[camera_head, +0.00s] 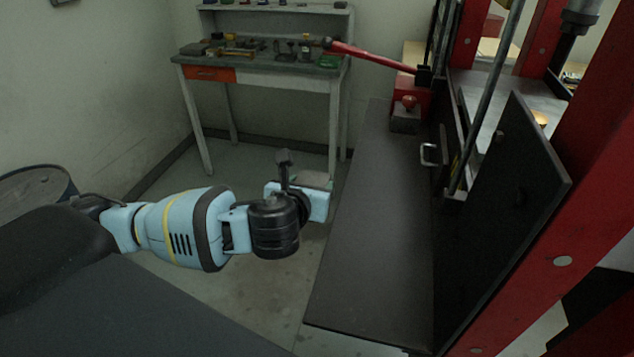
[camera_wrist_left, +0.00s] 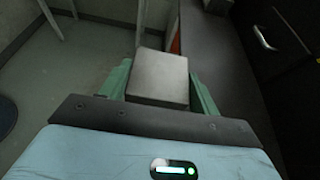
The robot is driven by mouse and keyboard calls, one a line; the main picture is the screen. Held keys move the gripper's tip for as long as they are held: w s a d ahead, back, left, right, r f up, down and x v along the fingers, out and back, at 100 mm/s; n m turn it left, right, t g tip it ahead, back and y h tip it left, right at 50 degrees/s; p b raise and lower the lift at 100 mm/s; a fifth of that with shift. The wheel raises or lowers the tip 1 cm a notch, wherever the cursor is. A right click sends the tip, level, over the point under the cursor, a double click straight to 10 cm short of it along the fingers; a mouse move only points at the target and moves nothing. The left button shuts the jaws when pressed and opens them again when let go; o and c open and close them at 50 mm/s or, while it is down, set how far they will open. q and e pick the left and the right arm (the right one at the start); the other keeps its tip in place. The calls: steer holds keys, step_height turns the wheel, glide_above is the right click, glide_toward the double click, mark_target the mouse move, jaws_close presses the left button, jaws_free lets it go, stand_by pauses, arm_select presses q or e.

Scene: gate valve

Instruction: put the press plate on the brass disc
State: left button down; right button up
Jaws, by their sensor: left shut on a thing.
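The press plate is a grey square metal block (camera_wrist_left: 158,78) in the left wrist view. My left gripper (camera_wrist_left: 160,92) is shut on it, with a green finger on each side. In the head view the left gripper (camera_head: 314,184) is over the floor, left of the dark bench top, and the plate (camera_head: 312,179) shows only as a small grey patch. The brass disc (camera_head: 540,118) appears as a small brass-coloured round thing on the press bed at the right, partly hidden by the dark panel and red frame. The gripper is well apart from it. My right gripper is not in view.
The red press frame (camera_head: 602,130) and an open dark panel (camera_head: 505,200) stand at the right. A dark bench top (camera_head: 375,240) lies between my left gripper and the press. A red-handled tool (camera_head: 370,56) and a workbench (camera_head: 270,70) are behind.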

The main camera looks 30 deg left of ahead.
arm_select(q)
steer(key=shift+s+d+r, duration=0.15)
steer(key=shift+s+d, duration=0.2)
steer(key=shift+d, duration=0.2)
steer(key=s+d+r+m+h, duration=0.1)
steer(key=s+d+m+h, duration=0.1)
steer(key=s, duration=0.5)
steer(key=shift+d+r+h, duration=0.25)
steer(key=shift+d+h, duration=0.05)
